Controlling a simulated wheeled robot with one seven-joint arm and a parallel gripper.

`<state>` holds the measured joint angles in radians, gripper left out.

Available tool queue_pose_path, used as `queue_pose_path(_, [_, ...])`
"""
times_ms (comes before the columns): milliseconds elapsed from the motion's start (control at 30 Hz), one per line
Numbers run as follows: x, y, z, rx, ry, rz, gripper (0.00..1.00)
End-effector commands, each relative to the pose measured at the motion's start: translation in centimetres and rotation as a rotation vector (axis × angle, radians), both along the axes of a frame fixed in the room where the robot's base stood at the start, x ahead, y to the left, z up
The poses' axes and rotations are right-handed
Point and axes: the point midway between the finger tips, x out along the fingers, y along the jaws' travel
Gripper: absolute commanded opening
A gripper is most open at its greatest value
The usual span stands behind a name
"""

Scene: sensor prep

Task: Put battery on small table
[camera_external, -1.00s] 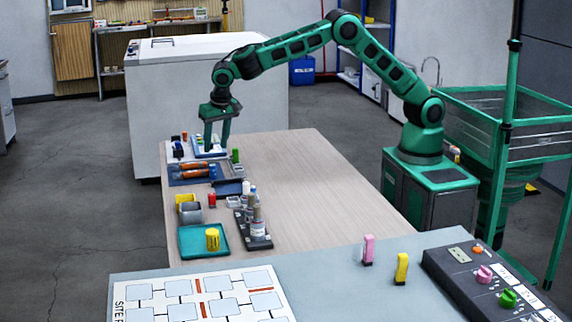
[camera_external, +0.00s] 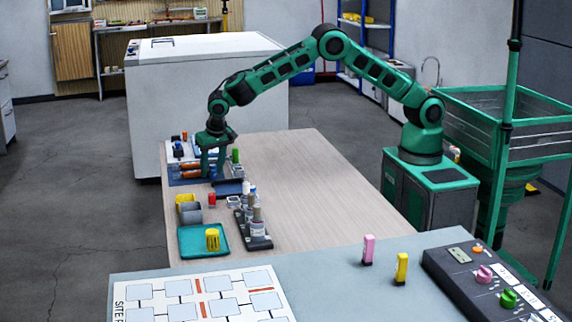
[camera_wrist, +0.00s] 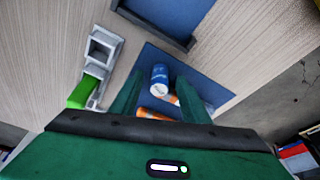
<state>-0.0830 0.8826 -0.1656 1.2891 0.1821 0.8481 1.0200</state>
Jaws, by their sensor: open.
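My gripper (camera_external: 214,177) is open and low over the far left part of the wood-topped table (camera_external: 300,180). In the wrist view, a blue cylinder with a pale end (camera_wrist: 160,80), seemingly a battery, lies between my open fingers. Orange cylinder parts (camera_wrist: 152,114) lie behind it, partly hidden by my gripper. They rest on a dark blue mat (camera_wrist: 207,90). In the external view, the orange cylinders (camera_external: 187,174) show just left of my gripper. I cannot tell whether a finger touches the blue cylinder, nor which surface is the small table.
A grey holder (camera_wrist: 103,47) and a green block (camera_wrist: 82,93) stand beside the mat. Nearer the camera are a teal tray (camera_external: 190,250) with a yellow cylinder and a dark rack of bottles (camera_external: 258,243). The wood table's right side is clear. A grey-blue table (camera_external: 330,285) fills the foreground.

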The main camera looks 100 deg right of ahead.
Motion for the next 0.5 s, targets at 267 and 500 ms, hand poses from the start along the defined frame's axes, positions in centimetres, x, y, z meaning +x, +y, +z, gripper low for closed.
queue_pose_path(267, [0.01, -0.03, 0.01, 0.0, -0.001, 0.0, 0.23])
queue_pose_path(500, [0.02, -0.02, 0.03, 0.0, -0.001, 0.0, 0.0])
